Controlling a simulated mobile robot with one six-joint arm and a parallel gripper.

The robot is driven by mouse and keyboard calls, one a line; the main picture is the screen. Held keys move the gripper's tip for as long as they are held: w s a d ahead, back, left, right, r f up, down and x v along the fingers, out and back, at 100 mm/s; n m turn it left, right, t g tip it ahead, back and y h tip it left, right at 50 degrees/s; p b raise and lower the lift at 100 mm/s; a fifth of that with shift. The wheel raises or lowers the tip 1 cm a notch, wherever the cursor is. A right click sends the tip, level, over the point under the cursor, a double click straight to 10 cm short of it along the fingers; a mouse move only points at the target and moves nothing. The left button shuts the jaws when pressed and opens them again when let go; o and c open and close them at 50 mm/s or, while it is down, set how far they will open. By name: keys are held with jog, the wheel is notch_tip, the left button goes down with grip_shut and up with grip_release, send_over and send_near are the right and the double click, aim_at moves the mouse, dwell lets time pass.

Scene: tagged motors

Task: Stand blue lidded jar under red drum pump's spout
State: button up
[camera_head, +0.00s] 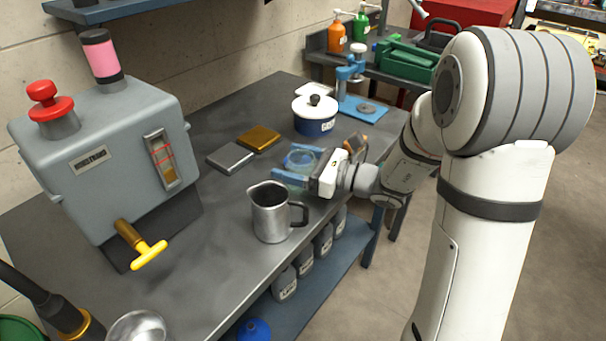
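A lidded pot (316,115) with a white lid, black knob and dark blue band stands upright toward the back of the grey workbench. My gripper (299,164) is low over the bench in front of it, its blue fingers apart. A round, see-through blue vessel (300,160) shows between the fingers; whether they touch it, and whether it has a lid, I cannot tell. Which of the two is the task's jar is unclear. I cannot make out a red drum pump for certain. A grey dispenser (110,150) with a red knob and yellow tap stands at the left.
A metal pitcher (270,214) stands close in front of my gripper. A silver slab (230,158) and a brass slab (259,138) lie behind it. A blue press (356,85) and a green toolbox (402,62) stand farther back. Bare benchtop (205,270) lies left of the pitcher.

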jog(key=c, duration=1.1)
